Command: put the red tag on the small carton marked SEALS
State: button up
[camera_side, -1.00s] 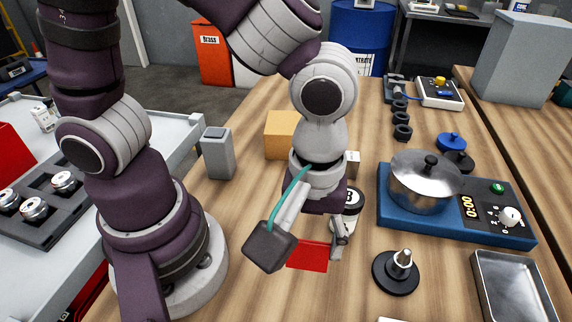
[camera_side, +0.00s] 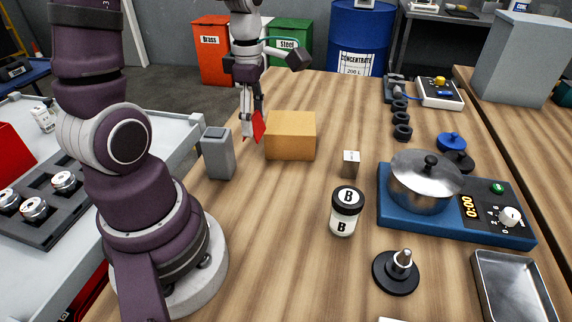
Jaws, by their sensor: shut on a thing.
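My gripper (camera_side: 250,130) is shut on the red tag (camera_side: 260,125) and holds it tilted, close to the left side of a plain tan carton (camera_side: 291,135). Whether the tag touches that carton I cannot tell. No lettering shows on the tan carton's visible faces.
A grey upright bin (camera_side: 218,153) stands left of the tan carton. A jar marked B (camera_side: 345,211), a spindle on a black base (camera_side: 397,270), and a blue hotplate (camera_side: 480,222) with a steel pot (camera_side: 424,184) stand on the right.

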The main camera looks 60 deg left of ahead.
send_over(287, 129)
jog(key=shift+s+d+f, duration=0.15)
jog(key=shift+f, duration=2.15)
jog(key=shift+f, duration=0.1)
jog(key=o, duration=0.7)
jog(key=shift+o, duration=0.2)
